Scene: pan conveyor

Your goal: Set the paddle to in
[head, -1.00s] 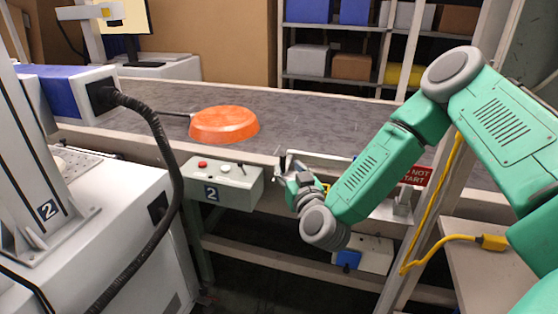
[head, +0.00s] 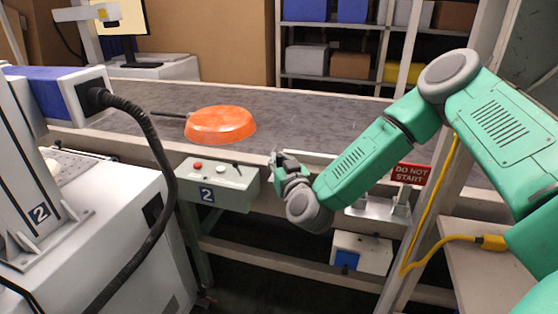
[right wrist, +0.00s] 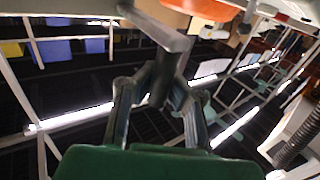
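My right gripper (head: 277,158) is at the conveyor's near edge, just right of the grey control box (head: 228,184). In the right wrist view, a grey bar on a short post (right wrist: 160,40), which may be the paddle, shows at the fingertips. The two dark fingers (right wrist: 157,85) lean in on either side of the post. I cannot tell whether they grip it. The paddle cannot be made out clearly in the head view, and no in or out marking is readable. My left gripper is not in view.
An orange pan (head: 220,125) sits on the grey conveyor (head: 310,120), its dark handle pointing left. The control box has a red button, a pale button and a small dark lever. A red "do not start" sign (head: 411,174) stands at right. A yellow cable (head: 428,210) hangs by the post.

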